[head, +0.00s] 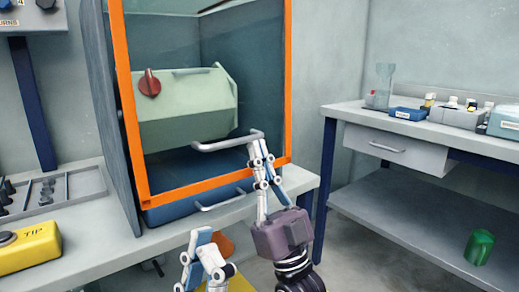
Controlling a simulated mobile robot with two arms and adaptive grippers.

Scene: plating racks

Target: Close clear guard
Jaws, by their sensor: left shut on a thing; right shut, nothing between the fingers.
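The clear guard (215,55) is a see-through panel in an orange frame (205,188) on the front of a grey cabinet. Its frame stands across the cabinet's front. A grey bar handle (222,145) sits low on the panel. My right gripper (256,140) is shut and empty, its fingertips at the handle's right end; I cannot tell if they touch it. My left gripper (203,240) is low at the bottom edge, apart from the guard. It is shut on an orange-brown piece (224,244), mostly hidden by the fingers.
Behind the panel is a pale green housing with a red knob (150,83). A second handle (220,201) is below the frame. A yellow box (28,247) and a rack (55,190) are at left.

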